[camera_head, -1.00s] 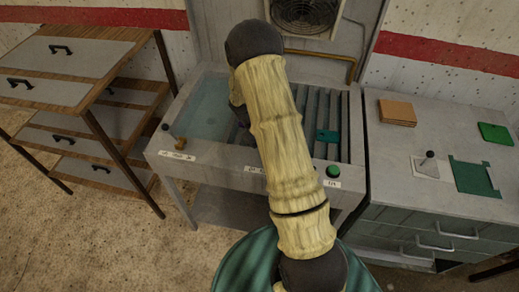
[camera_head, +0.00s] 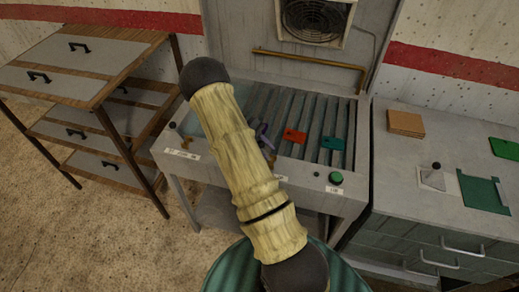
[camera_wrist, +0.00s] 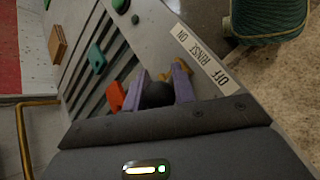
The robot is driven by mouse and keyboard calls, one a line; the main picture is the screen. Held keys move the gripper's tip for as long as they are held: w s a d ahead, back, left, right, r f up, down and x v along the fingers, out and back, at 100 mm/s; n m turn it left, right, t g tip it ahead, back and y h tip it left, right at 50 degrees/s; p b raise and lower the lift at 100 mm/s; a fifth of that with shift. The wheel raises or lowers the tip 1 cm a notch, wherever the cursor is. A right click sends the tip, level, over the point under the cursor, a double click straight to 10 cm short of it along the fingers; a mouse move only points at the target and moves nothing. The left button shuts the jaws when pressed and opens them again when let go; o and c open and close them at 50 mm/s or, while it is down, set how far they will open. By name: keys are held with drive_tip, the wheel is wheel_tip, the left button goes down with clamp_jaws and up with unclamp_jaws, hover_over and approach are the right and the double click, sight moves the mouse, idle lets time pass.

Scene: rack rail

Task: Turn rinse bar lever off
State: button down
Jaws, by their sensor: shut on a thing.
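The rinse bar lever has a dark round knob (camera_wrist: 158,93) and a brass part (camera_wrist: 182,70), which shows beside a finger in the wrist view. A white label (camera_wrist: 200,55) marked OFF, RINSE and ON lies beside it on the bench front. My gripper (camera_wrist: 158,88) has its purple fingers on both sides of the knob and is shut on it. In the head view my gripper (camera_head: 263,137) shows only in part behind my arm, left of the red card. The lever's exact angle is hard to tell.
A red card (camera_head: 295,136) and a teal card (camera_head: 332,142) stand in the slotted bench close to the gripper. A green button (camera_head: 336,178) is at the front right. Another brass lever (camera_head: 187,141) is at the left. A brass pipe (camera_head: 308,66) runs behind.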

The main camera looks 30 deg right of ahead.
drive_tip(key=shift+w+r, duration=0.1)
drive_tip(key=shift+w, duration=0.05)
drive_tip(key=c, duration=1.1)
unclamp_jaws()
drive_tip(key=shift+c, duration=0.2)
drive_tip(key=shift+w+a+r+b, duration=0.25)
drive_tip(key=shift+w+a+b, duration=0.05)
drive_tip(key=shift+w+a, duration=0.1)
drive_tip(key=b+v, duration=0.3)
drive_tip(key=v, duration=1.3)
drive_tip(key=shift+w, duration=0.15)
